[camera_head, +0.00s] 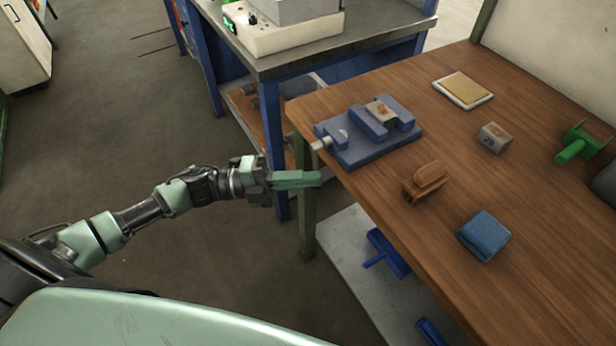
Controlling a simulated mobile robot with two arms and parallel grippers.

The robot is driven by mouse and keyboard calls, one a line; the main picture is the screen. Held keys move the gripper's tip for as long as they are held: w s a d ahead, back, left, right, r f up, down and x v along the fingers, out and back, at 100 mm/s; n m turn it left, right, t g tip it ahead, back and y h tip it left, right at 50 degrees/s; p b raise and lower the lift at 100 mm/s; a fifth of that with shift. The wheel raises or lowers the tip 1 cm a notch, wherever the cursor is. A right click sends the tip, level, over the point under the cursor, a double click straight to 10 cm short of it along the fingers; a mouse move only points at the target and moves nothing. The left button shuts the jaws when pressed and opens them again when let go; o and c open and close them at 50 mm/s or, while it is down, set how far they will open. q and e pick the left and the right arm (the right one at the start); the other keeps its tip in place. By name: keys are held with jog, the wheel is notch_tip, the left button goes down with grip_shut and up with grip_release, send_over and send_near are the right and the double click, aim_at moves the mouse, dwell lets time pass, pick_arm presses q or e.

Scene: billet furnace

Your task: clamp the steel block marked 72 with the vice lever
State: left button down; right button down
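A blue vice (352,151) stands at the left end of the wooden bench. A grey steel block (383,111) with a brownish top sits between its jaws; I cannot read a number on it. A pale metal end (321,145) sticks out of the vice's left side, over the bench edge; I cannot tell whether it is the lever. A second steel block (494,138) with a dark marking, too small to read, lies on the bench to the right. My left gripper (310,179) is just left of the bench edge, below the vice, touching nothing visible. Its fingers overlap from this side. My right gripper is out of view.
On the wooden bench (540,250) are a wooden-handled brush (428,176), a blue block (485,236), a green tool (580,143) and a tan pad (463,89). A blue-framed table (330,50) with a machine stands behind. A low shelf (345,235) holds blue items.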

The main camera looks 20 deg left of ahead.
pick_arm(q)
jog(key=shift+w+a+m+g+y, duration=0.3)
jog(key=shift+w+a+m+y, duration=0.15)
jog(key=shift+m, duration=0.55)
jog(key=shift+w+a, duration=0.1)
jog(key=shift+a, duration=0.05)
